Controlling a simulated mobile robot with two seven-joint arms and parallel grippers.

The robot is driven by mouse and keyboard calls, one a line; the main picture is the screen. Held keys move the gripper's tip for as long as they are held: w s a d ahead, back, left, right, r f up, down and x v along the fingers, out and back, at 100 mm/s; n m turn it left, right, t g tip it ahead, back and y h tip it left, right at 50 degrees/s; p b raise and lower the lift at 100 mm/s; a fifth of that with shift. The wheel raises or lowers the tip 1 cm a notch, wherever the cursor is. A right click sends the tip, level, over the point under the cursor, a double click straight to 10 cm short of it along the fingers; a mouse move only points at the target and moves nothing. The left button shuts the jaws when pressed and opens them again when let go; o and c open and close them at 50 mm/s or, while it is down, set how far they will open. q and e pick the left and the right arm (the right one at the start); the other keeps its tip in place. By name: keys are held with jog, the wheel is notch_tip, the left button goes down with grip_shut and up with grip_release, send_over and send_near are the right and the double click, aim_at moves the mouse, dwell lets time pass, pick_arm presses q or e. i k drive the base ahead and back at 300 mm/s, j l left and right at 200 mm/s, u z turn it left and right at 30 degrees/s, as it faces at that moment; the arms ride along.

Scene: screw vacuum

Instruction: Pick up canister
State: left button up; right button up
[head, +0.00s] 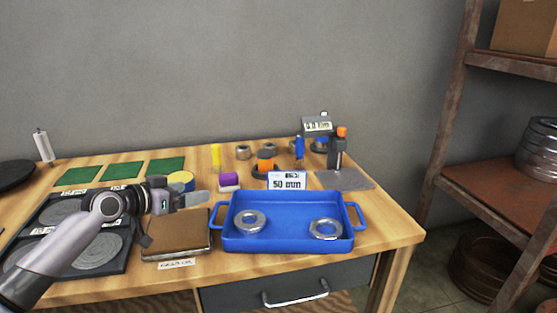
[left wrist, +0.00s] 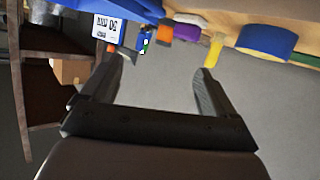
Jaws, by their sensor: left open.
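A short blue can with a yellow top (head: 181,178) stands on the workbench, just behind my left gripper (head: 197,198). It is the most canister-like thing I see, and the gripper partly hides it. In the left wrist view the blue can (left wrist: 266,41) is at the upper right, beyond the fingers and outside them. My left gripper (left wrist: 160,75) is open, with nothing between its fingers. My right gripper is not in view.
The blue tray (head: 290,244) holds two metal rings. The brown board (head: 175,238), a purple block (head: 229,180), a yellow cylinder (head: 216,156) and a "50 mm" sign (head: 287,181) are nearby. Green squares (head: 122,170) lie behind left. A metal shelf (head: 510,165) stands at right.

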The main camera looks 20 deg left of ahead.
aim_at(266, 157)
jog(key=i+l, duration=0.15)
jog(key=i, duration=0.3)
jog(key=i+l, duration=0.2)
jog(key=i, duration=0.25)
